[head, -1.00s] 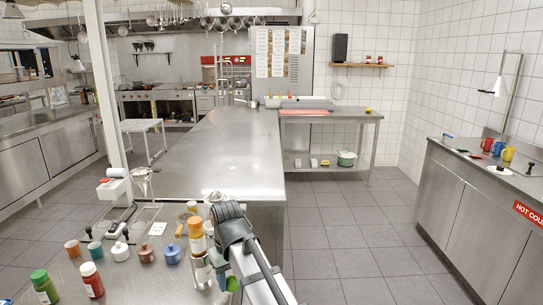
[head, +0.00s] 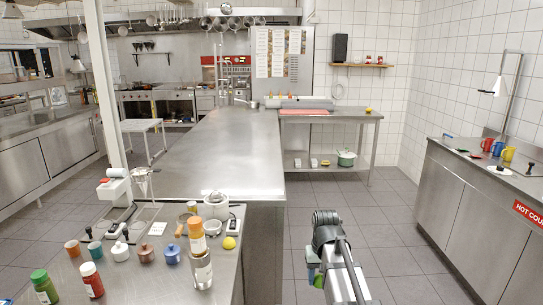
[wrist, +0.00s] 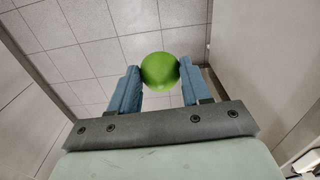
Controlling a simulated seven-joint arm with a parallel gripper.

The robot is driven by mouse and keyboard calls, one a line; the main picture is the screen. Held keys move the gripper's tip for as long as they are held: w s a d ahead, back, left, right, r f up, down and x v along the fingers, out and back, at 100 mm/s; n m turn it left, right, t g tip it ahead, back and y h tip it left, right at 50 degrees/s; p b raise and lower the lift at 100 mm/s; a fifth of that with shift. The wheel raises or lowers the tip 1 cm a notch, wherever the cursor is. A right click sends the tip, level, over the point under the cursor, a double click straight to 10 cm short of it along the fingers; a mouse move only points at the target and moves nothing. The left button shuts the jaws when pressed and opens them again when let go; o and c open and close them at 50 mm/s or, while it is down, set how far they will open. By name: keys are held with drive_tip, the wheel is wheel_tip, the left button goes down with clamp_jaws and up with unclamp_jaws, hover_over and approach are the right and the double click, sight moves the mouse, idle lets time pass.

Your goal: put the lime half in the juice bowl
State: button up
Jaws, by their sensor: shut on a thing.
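The green lime half (wrist: 160,70) is between the two blue fingers of my gripper (wrist: 158,88) in the wrist view; its rounded green side faces the camera. In the head view my gripper (head: 314,278) is right of the near counter, over the floor, and the lime half shows as a small green patch (head: 318,281). A small white bowl (head: 212,228) is at the counter's right part, partly behind an orange-capped bottle. A white rounded vessel (head: 216,206) stands behind it. I cannot tell which is the juice bowl.
A yellow lemon (head: 229,243) lies near the right edge of the near counter (head: 140,280). The orange-capped bottle (head: 197,236), a can (head: 202,270) and several small jars stand left of it. Open tiled floor (head: 380,240) lies between this counter and the right-hand cabinets (head: 465,215).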

drive_tip(key=shift+w+d+f, duration=0.1)
drive_tip(key=shift+d+f, duration=0.15)
drive_tip(key=shift+d, duration=0.65)
drive_tip(key=shift+w+d, duration=0.15)
drive_tip(key=shift+w, duration=0.2)
drive_tip(key=s+f, duration=0.8)
drive_tip(key=w+a+r, duration=0.6)
drive_tip(key=w+a, duration=0.1)
drive_tip(key=a, duration=0.3)
drive_tip(key=w+a+r, duration=0.5)
drive_tip(key=w+a, duration=0.2)
drive_tip(key=a, duration=0.2)
drive_tip(key=w+a+r, duration=0.1)
drive_tip(key=a+r, duration=0.5)
drive_tip(key=a, duration=0.4)
drive_tip(key=a+r, duration=0.6)
drive_tip(key=a, duration=0.4)
drive_tip(key=w+f, duration=0.1)
drive_tip(key=w, duration=0.2)
drive_tip(key=w+f, duration=0.2)
drive_tip(key=w, duration=0.1)
drive_tip(key=w+f, duration=0.1)
drive_tip(key=w, duration=0.3)
drive_tip(key=shift+f, duration=0.35)
drive_tip(key=w+f, duration=0.2)
drive_tip(key=w, duration=0.1)
drive_tip(key=shift+w+f, duration=0.15)
drive_tip(key=shift+f, duration=0.05)
